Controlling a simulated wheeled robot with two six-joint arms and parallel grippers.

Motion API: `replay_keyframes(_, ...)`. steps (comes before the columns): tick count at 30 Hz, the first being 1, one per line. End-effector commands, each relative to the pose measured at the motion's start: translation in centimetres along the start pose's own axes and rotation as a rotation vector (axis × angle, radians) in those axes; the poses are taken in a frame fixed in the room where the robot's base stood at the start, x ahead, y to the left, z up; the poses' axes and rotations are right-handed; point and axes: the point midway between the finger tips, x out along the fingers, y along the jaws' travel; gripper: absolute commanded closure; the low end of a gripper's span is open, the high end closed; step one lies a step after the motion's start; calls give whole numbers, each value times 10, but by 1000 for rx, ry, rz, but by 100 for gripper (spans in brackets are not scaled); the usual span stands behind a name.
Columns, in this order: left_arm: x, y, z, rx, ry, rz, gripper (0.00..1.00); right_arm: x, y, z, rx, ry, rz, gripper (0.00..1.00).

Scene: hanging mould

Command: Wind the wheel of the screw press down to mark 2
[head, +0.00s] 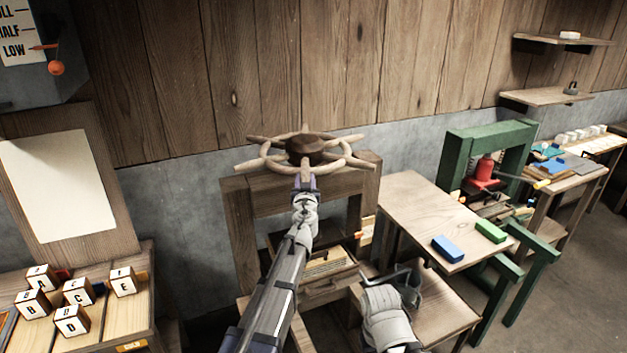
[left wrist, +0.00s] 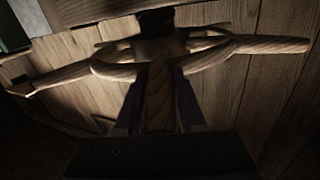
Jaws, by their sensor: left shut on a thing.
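The screw press (head: 238,215) is a wooden frame with a spoked wooden wheel (head: 345,160) lying flat on top. The wheel has a dark hub and several handles sticking out past its rim. My left gripper (head: 305,183) is shut on the wheel's near handle. The left wrist view shows the handle (left wrist: 160,95) between my two fingers, with the rim and other handles behind. An orange pointer (head: 361,234) shows by the right post; the mark it stands at is too small to read.
A wooden table (head: 420,205) right of the press bears a blue block (head: 447,249) and a green block (head: 490,231). A green press frame (head: 490,131) stands beyond. Lettered cubes (head: 73,321) sit at lower left. Wall shelves (head: 545,96) hang at upper right.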

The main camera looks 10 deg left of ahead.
Motion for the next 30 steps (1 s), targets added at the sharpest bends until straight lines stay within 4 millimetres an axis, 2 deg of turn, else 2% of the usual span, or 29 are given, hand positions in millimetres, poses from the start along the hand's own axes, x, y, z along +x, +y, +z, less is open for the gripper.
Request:
replay_keyframes(1,0,-14,0,1,3,33,100,-1,0,0,0,0,0,100)
replay_keyframes(3,2,-27,1,2,7,94,100,-1,0,0,0,0,0,100)
replay_keyframes(15,31,-99,4,-2,32,467,100,-2,0,0,0,0,0,100)
replay_keyframes(22,52,-128,5,-5,46,649,100,-2,0,0,0,0,0,100)
replay_keyframes(30,69,-148,6,-4,56,793,100,-2,0,0,0,0,0,100)
